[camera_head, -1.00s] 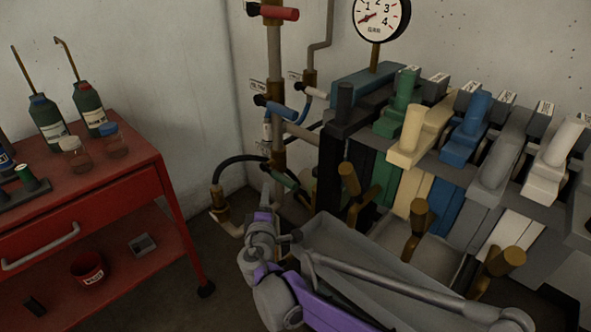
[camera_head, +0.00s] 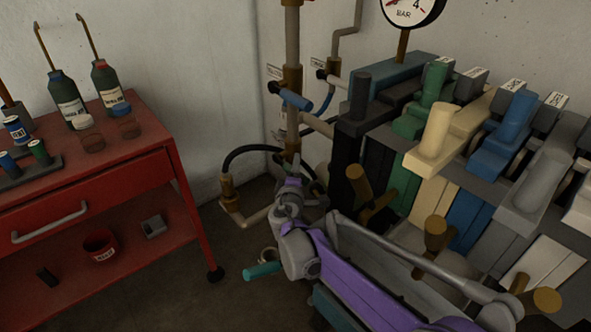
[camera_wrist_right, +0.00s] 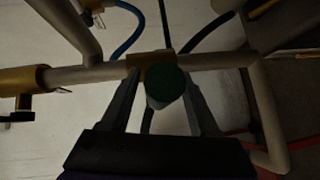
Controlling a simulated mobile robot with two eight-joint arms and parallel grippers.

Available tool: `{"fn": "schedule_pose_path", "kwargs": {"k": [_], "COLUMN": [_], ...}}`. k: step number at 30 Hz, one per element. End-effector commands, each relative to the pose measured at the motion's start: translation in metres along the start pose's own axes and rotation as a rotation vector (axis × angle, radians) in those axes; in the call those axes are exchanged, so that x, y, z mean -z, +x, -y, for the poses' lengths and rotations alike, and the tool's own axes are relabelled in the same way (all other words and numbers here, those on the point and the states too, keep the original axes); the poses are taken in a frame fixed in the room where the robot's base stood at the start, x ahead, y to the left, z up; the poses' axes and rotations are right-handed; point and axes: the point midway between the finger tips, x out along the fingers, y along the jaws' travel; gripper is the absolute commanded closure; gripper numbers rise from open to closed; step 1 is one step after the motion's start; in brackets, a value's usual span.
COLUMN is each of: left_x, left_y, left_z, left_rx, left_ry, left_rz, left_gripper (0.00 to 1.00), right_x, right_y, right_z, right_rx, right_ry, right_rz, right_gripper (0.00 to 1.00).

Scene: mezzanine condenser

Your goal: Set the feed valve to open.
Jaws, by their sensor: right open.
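My right gripper (camera_wrist_right: 160,72) is open, with one finger on each side of this handle. My left gripper is not in view.
A bank of coloured levers (camera_head: 433,138) with brass knobs fills the right, close beside my right arm. A pressure gauge (camera_head: 408,6) is above it. A red cart (camera_head: 90,180) with bottles and jars stands left. Open floor lies between cart and pipes.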

Motion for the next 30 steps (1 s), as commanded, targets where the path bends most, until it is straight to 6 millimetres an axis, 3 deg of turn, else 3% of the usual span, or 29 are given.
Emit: {"fn": "schedule_pose_path", "kwargs": {"k": [11,21,30], "left_x": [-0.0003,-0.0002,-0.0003], "left_y": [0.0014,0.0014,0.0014], "left_z": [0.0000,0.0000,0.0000], "left_rx": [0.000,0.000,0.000], "left_ry": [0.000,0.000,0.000], "left_rz": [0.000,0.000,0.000], "left_gripper": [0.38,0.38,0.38], "right_x": [-0.0002,-0.0001,-0.0001], "right_y": [0.0075,0.0073,0.0073], "right_z": [-0.0003,-0.0002,-0.0002], "right_rx": [0.000,0.000,0.000], "right_ry": [0.000,0.000,0.000], "right_rz": [0.000,0.000,0.000], "right_gripper": [0.40,1.00,1.00]}}
